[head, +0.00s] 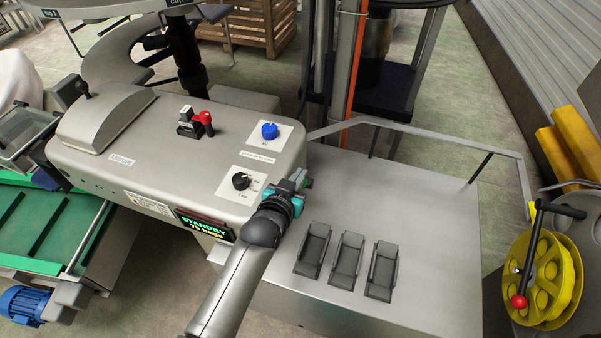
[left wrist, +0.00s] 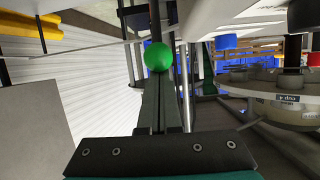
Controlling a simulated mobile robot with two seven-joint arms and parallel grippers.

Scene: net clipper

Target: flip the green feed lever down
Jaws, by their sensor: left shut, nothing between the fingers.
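The green feed lever's round knob (left wrist: 158,57) shows in the left wrist view, straight beyond the tips of my left gripper (left wrist: 162,84). The fingers are shut with nothing between them. Whether they touch the knob I cannot tell. The lever's shaft is not clearly visible. In the head view my left gripper (head: 299,180) is at the right end of the grey machine housing (head: 160,150), beside the black dial. A small bit of green (head: 308,183) shows just past it there, and the wrist hides most of that spot. My right gripper is not in view.
The housing carries a red-knobbed lever (head: 206,118), a blue knob (head: 269,131), a black dial (head: 241,181) and a display reading STANDBY (head: 205,225). Several dark trays (head: 345,262) sit on the grey top at right. A yellow wheel (head: 545,275) stands far right.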

